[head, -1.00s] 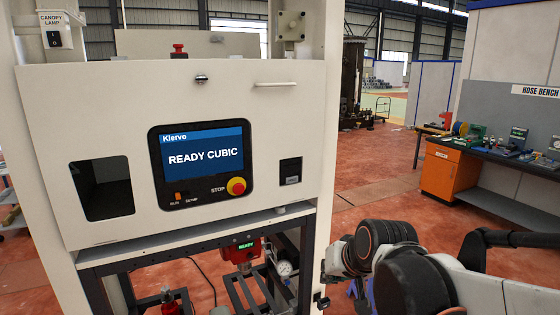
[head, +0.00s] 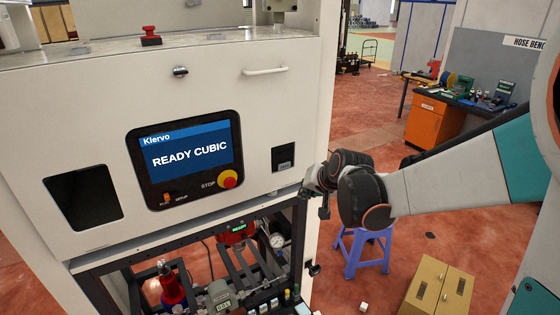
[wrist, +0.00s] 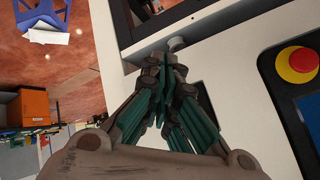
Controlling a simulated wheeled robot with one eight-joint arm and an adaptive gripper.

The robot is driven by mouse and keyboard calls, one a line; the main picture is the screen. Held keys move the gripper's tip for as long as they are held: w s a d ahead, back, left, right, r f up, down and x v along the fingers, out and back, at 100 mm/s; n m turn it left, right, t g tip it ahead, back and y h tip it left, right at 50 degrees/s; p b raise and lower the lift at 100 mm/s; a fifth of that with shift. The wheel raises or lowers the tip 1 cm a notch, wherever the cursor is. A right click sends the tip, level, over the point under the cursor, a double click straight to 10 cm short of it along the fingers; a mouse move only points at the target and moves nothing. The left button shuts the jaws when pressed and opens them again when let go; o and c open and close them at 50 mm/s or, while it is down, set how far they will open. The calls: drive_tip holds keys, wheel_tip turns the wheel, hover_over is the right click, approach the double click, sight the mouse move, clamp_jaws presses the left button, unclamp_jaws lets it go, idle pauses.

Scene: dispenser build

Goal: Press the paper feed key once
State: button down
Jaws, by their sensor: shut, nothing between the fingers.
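A small dark module (head: 283,157) with a grey piece low on its face sits at the right of the white machine front. I cannot pick out a marked paper feed key on it. My gripper (head: 308,190) is at the machine's lower right corner in the head view, below and right of this module. In the wrist view my gripper (wrist: 165,68) is shut and empty, its fingertips over the white panel near its edge. The fingers hide part of a dark piece of the panel behind them. I cannot tell whether the tips touch anything.
The screen (head: 185,158) reads "READY CUBIC". A red stop button (head: 228,180) on yellow is left of the module; it also shows in the wrist view (wrist: 298,65). A pull handle (head: 265,71) is above. A purple stool (head: 365,250) stands right of the machine.

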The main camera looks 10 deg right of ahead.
sight(284, 166)
drive_tip(key=shift+w, duration=0.1)
drive_tip(key=shift+w+a, duration=0.45)
drive_tip(key=shift+w, duration=0.9)
drive_tip(key=shift+w+a, duration=0.5)
drive_tip(key=shift+w, duration=0.9)
drive_tip(key=shift+w+a, duration=0.45)
drive_tip(key=shift+w, duration=0.9)
drive_tip(key=shift+b, duration=0.3)
drive_tip(key=shift+w+a, duration=0.15)
drive_tip(key=shift+w, duration=0.25)
drive_tip(key=shift+w+a+b, duration=0.1)
drive_tip(key=shift+w+b, duration=0.2)
drive_tip(key=shift+w, duration=0.1)
drive_tip(key=shift+s, duration=0.2)
drive_tip(key=shift+s+d, duration=0.3)
drive_tip(key=shift+s, duration=0.35)
